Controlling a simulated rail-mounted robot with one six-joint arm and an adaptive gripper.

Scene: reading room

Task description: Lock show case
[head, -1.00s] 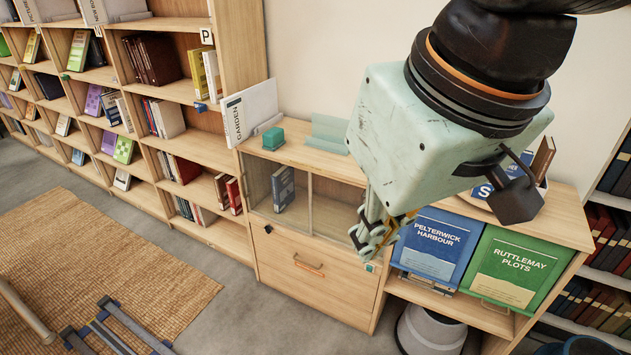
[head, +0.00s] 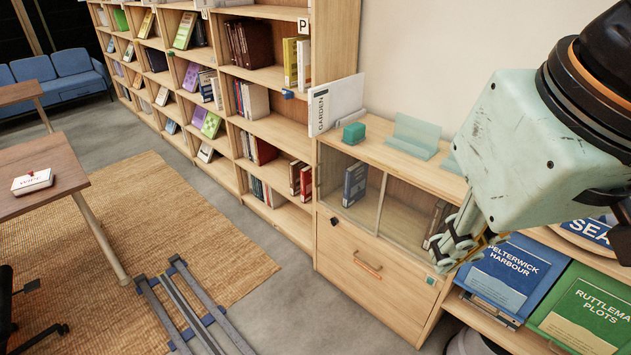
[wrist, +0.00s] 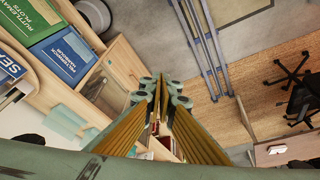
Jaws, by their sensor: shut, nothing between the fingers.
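The show case (head: 400,178) is a light wood cabinet with two glass panes above a wooden drawer front. A blue book (head: 355,184) stands behind the left pane (head: 338,178). The right pane (head: 408,218) also looks closed, with books partly visible behind it. A small black fitting (head: 333,221) sits at the drawer front's upper left; I cannot tell if it is the lock. A small green square (head: 431,281) is at its upper right. My gripper (head: 440,255) is shut and empty, near the case's right end; I cannot tell whether it touches. It also shows in the wrist view (wrist: 158,95).
A teal box (head: 354,133) and a clear teal stand (head: 414,135) are on the case top. A white GARDEN sign (head: 335,104) stands at its left. Large blue (head: 510,275) and green (head: 580,310) books lie right of my gripper. Open floor (head: 290,290) lies in front.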

